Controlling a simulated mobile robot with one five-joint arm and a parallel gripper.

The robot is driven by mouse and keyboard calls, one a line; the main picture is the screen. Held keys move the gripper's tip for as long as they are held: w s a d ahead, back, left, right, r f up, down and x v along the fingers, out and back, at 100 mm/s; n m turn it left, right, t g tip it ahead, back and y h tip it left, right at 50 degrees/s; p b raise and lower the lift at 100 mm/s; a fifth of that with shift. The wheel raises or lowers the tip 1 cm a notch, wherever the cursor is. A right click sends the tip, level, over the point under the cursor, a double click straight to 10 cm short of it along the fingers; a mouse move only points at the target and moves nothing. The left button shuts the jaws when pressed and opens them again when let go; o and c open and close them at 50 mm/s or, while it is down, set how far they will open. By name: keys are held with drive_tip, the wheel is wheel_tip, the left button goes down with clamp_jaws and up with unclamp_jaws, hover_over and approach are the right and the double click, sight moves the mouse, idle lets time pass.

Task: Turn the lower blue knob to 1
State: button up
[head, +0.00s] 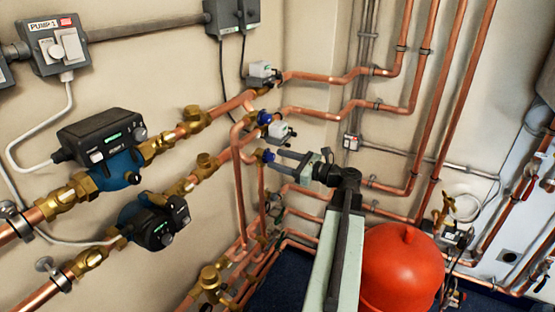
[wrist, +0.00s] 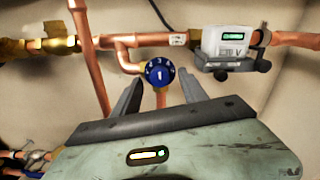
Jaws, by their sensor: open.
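The lower blue knob (head: 268,155) sits on a copper pipe just ahead of my fingertips in the head view. In the wrist view the blue knob (wrist: 159,72) is framed between the two fingers. A larger 1 shows on its face, with smaller numerals around its upper rim; I cannot tell which numeral is set. My gripper (head: 277,160) is open and empty, its fingers pointing at the knob. In the wrist view the gripper (wrist: 159,84) has one finger on each side of the knob; contact is not clear. An upper blue knob (head: 264,117) sits above.
A grey-white valve box (wrist: 227,42) with a green display stands right of the knob. Copper pipes (head: 240,190) run close below and behind. A red tank (head: 400,268) stands beside my arm. Pumps (head: 108,150) are at the left.

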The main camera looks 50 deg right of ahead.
drive_tip(key=shift+w+a, duration=0.15)
drive_tip(key=shift+w, duration=0.45)
clamp_jaws()
